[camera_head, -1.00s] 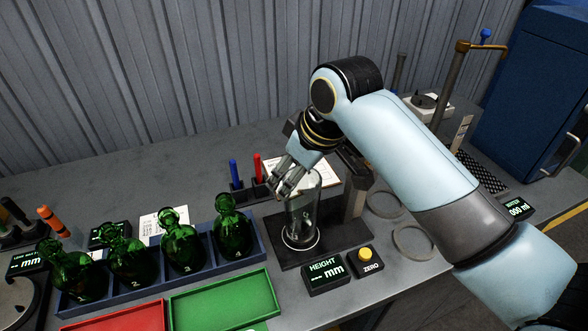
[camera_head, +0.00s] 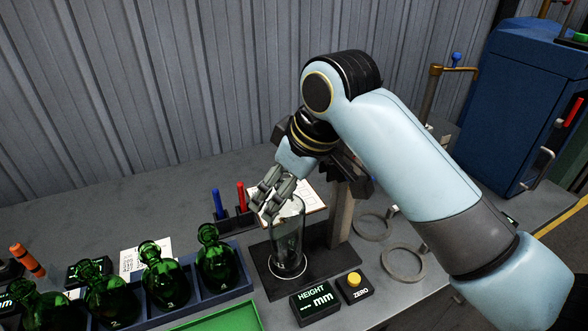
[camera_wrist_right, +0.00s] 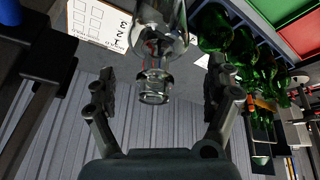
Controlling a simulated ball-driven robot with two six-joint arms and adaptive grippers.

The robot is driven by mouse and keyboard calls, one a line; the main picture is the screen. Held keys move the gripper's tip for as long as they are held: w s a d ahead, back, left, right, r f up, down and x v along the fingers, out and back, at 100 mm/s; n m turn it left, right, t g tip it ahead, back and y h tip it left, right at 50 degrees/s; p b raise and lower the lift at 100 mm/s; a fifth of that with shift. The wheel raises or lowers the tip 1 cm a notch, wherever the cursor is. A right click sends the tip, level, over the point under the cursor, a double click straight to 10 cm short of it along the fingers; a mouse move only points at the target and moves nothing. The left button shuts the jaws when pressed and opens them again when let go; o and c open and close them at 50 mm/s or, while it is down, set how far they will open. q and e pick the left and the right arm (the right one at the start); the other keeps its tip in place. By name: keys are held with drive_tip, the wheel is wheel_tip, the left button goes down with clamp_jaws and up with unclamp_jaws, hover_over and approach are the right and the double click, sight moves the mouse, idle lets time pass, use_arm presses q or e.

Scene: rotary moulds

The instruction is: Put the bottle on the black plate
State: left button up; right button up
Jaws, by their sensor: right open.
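A clear glass bottle (camera_head: 288,243) stands upright on the black plate (camera_head: 320,262) of the height gauge, its base at a pale ring there. My right gripper (camera_head: 272,202) is at the top of the bottle, and its fingers hide part of the neck. In the right wrist view the bottle (camera_wrist_right: 160,28) has its neck between the two spread fingers of the right gripper (camera_wrist_right: 160,82), with gaps on both sides. The right gripper is open and holds nothing. My left gripper is not in view.
A blue rack (camera_head: 197,303) with several green bottles (camera_head: 216,262) stands to the left, with a green tray (camera_head: 215,322) in front. Red and blue pens (camera_head: 241,197) stand behind. The height display (camera_head: 316,302) and ZERO button (camera_head: 354,281) sit before the plate.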

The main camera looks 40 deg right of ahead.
drive_tip(key=v, duration=0.7)
drive_tip(key=shift+r, duration=0.2)
drive_tip(key=shift+s, duration=0.15)
